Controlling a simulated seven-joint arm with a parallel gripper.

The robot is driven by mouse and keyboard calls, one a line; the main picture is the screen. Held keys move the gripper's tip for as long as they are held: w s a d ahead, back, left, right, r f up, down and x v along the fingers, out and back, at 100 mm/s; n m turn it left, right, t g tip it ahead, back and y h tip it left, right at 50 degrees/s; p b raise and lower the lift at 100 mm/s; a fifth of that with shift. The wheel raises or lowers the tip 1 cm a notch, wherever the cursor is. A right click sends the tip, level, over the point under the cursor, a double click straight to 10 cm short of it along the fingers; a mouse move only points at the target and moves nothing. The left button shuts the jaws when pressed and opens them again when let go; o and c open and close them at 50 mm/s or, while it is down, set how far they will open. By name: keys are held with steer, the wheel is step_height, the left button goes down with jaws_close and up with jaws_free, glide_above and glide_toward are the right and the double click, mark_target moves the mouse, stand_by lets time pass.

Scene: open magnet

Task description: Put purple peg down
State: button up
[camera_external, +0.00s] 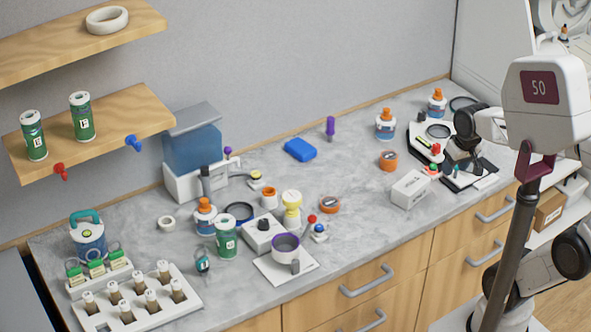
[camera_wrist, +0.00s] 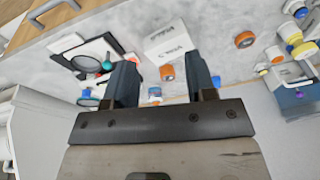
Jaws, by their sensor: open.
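A purple peg (camera_external: 330,127) stands upright on the grey counter near the back wall, right of a blue block. It touches nothing of mine. My gripper (camera_external: 462,158) is over the right part of the counter, well to the right of the peg, by the dark tray. In the wrist view my gripper (camera_wrist: 160,62) has its two dark fingers spread wide, with nothing held between them. I cannot make out the purple peg in the wrist view.
A blue block (camera_external: 300,149) lies left of the peg. An orange-capped bottle (camera_external: 385,125), an orange roll (camera_external: 388,160) and a white box (camera_external: 411,189) stand between peg and gripper. A dark tray (camera_external: 468,180) is beneath the gripper. Counter around the peg is mostly clear.

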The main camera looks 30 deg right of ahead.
steer(key=shift+s+d+n+h, duration=0.2)
steer(key=shift+s+d+n, duration=0.1)
steer(key=shift+s, duration=0.2)
steer(key=shift+s+d+n+h, duration=0.2)
steer(key=shift+s+n, duration=0.1)
steer(key=shift+s, duration=0.2)
